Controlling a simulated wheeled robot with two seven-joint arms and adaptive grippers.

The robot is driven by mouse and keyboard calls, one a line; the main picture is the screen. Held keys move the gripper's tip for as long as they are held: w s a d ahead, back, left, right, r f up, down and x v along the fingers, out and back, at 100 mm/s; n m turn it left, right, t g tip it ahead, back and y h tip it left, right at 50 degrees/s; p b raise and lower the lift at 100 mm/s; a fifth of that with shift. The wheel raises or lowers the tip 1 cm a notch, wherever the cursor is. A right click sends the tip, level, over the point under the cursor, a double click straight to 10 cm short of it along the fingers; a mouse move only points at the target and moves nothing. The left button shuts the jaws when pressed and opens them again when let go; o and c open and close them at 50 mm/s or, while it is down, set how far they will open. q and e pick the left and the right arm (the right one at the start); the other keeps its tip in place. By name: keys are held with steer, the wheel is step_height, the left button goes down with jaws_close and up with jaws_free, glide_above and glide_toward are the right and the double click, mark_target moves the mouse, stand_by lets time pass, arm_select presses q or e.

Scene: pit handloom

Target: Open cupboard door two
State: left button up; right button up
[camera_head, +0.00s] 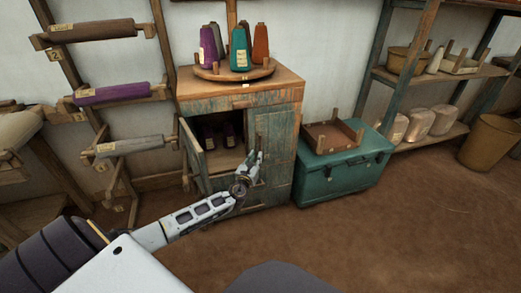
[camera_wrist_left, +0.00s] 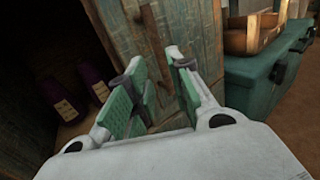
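The cupboard (camera_head: 240,93) is a worn green-painted wooden unit with a bare wood top. Its left door (camera_head: 194,150) stands open, showing purple cones (camera_head: 229,134) inside. Its right door (camera_head: 279,160) looks closed; it fills the middle of the left wrist view (camera_wrist_left: 122,25). An upright wooden handle (camera_wrist_left: 153,27) is on this door. My left gripper (camera_head: 256,158) is in front of the right door. In the wrist view its green-padded fingers (camera_wrist_left: 155,62) are apart, near the handle's lower part. I cannot tell whether they touch it. My right gripper is not in view.
A green chest (camera_head: 343,178) with a wooden tray (camera_head: 333,136) on top stands close to the right of the cupboard. A rack with rolls (camera_head: 113,95) stands to the left. Thread cones (camera_head: 239,48) stand on the cupboard top. The brown floor (camera_head: 400,235) at right front is clear.

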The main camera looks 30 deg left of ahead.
mark_target(260, 148)
arm_select(q)
steer(key=x, duration=0.2)
steer(key=shift+w+b, duration=0.4)
steer(key=shift+b+x, duration=0.4)
steer(key=shift+x, duration=0.85)
steer(key=shift+b+x, duration=0.5)
steer(key=shift+x, duration=1.1)
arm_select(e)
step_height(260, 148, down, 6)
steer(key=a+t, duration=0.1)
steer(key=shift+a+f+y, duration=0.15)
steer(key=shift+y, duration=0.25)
arm_select(q)
steer(key=shift+c, duration=0.3)
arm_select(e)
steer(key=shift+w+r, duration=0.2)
arm_select(q)
steer(key=shift+a, duration=0.1)
jaws_close()
